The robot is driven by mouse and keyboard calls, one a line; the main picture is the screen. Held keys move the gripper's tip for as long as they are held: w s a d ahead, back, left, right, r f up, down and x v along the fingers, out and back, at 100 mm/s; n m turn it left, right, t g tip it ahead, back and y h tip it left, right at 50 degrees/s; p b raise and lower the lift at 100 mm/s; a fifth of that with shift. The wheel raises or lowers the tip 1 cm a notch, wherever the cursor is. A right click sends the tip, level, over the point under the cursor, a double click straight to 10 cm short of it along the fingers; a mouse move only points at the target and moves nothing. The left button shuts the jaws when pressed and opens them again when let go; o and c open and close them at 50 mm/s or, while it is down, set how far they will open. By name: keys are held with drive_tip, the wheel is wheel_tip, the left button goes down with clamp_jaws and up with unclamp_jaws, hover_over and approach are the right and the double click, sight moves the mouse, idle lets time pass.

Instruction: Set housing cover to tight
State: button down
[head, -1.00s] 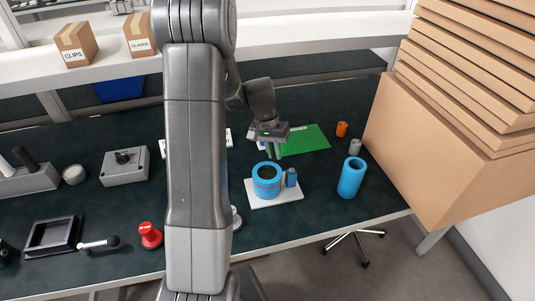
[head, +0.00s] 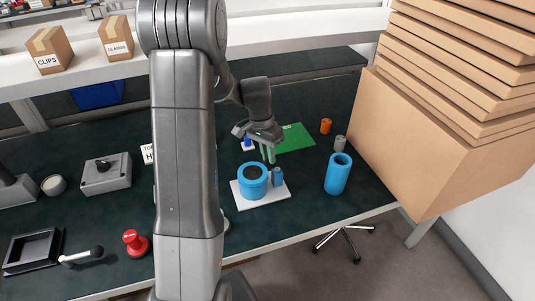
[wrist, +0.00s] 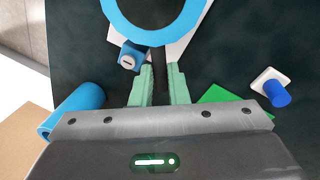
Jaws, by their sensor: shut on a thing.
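The blue round housing with its cover (head: 253,182) stands on a white base plate (head: 284,193) on the bench. Its top is a blue ring around a dark middle. In the wrist view the blue cover ring (wrist: 154,38) shows at the top, cut off by the frame. My gripper (head: 268,153) is at the housing's far side, its pale green fingers pointing down. In the wrist view my gripper (wrist: 162,75) is shut on a narrow dark piece beside the ring, apparently the cover's lever; its join to the cover is hard to see.
A small blue block (head: 277,178) stands beside the housing on the plate. A hollow blue cylinder (head: 338,176) stands to the right. Behind lie a green sheet (head: 296,138) and orange (head: 326,126) and grey (head: 340,143) cylinders. Stacked cardboard boxes (head: 450,145) block the right side.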

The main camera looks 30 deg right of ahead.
drive_tip(key=c, duration=1.4)
unclamp_jaws()
wheel_tip(320, 180, up, 14)
drive_tip(key=w, duration=0.2)
drive_tip(key=shift+w+a+f, duration=0.2)
drive_tip(key=shift+w+a, duration=0.05)
drive_tip(key=shift+a, duration=0.15)
drive_tip(key=s+f, duration=0.1)
drive_tip(key=f, duration=0.8)
drive_tip(key=s+f, duration=0.1)
drive_tip(key=f, duration=0.3)
drive_tip(key=shift+s+d+f, duration=0.3)
drive_tip(key=shift+d+f, duration=0.05)
drive_tip(key=shift+d, duration=0.05)
drive_tip(key=shift+r, duration=0.1)
